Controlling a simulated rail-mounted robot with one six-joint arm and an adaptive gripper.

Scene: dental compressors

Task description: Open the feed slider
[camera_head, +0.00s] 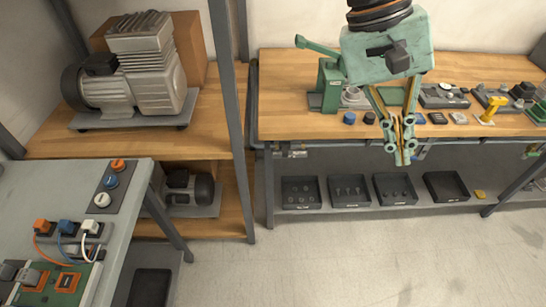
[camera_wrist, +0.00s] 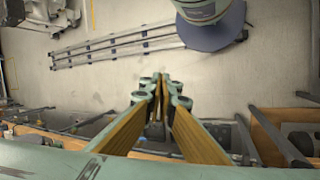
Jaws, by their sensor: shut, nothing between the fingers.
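My gripper (camera_head: 404,157) hangs in front of the back workbench (camera_head: 290,68) with its fingers pointing down and shut, holding nothing. Its fingertips are below the bench-top edge in the head view. In the wrist view the two fingers (camera_wrist: 160,80) meet at their tips. I cannot tell for certain which part is the feed slider. A small metal fitting (camera_head: 297,152) sits on a line under the bench's front edge, left of my gripper. A green fitting (camera_head: 531,151) sits at the far right. My gripper is apart from both.
A green press-like device (camera_head: 328,86) and a yellow piece (camera_head: 489,109) stand on the bench. Black trays (camera_head: 348,190) line the lower shelf. The floor (camera_head: 330,255) in front is clear.

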